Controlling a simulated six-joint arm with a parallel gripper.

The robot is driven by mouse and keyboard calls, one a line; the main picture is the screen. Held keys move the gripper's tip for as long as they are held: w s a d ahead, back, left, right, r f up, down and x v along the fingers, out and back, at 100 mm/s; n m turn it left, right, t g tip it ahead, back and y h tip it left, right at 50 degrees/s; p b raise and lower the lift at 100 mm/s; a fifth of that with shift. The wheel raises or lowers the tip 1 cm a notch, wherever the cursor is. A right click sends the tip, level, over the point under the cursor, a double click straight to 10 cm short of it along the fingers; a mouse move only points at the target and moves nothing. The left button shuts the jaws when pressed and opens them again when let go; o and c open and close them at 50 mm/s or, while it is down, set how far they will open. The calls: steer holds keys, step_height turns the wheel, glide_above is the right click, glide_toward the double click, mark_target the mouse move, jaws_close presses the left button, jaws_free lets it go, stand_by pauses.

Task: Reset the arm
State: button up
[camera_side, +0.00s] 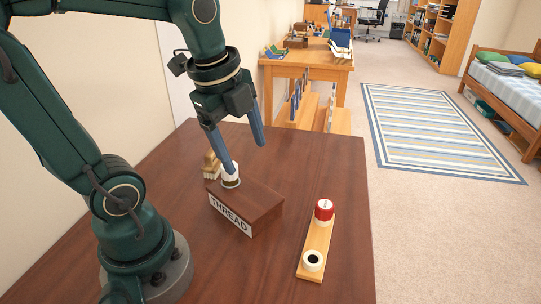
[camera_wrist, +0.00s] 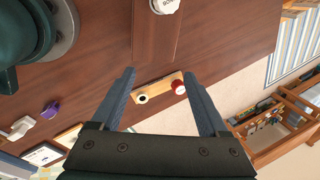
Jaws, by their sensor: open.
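My gripper (camera_side: 247,158) is open and empty above the table, its two blue fingers spread apart. It also shows in the wrist view (camera_wrist: 159,73), with nothing between the fingertips. In the side view one fingertip overlaps a white-topped spool (camera_side: 230,181), which stands on a brown box labelled THREAD (camera_side: 262,207). I cannot tell from that view whether they touch. In the wrist view the spool (camera_wrist: 165,5) lies beyond the fingers, at the top edge, apart from them.
A light wooden holder (camera_side: 316,241) carries a red spool (camera_side: 324,210) and a white piece with a dark centre (camera_side: 313,260). A small wooden object (camera_side: 211,166) stands behind the box. A purple item (camera_wrist: 50,109) lies left in the wrist view. The table (camera_side: 345,175) has free room at its back right.

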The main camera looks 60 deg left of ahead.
steer(key=s+d+f+n+t, duration=0.1)
steer(key=s+d+n, duration=0.3)
steer(key=n, duration=1)
steer(key=shift+d+n+t+h, duration=0.35)
steer(key=shift+d+t, duration=0.25)
steer(key=shift+t, duration=0.2)
steer(key=shift+c, duration=0.4)
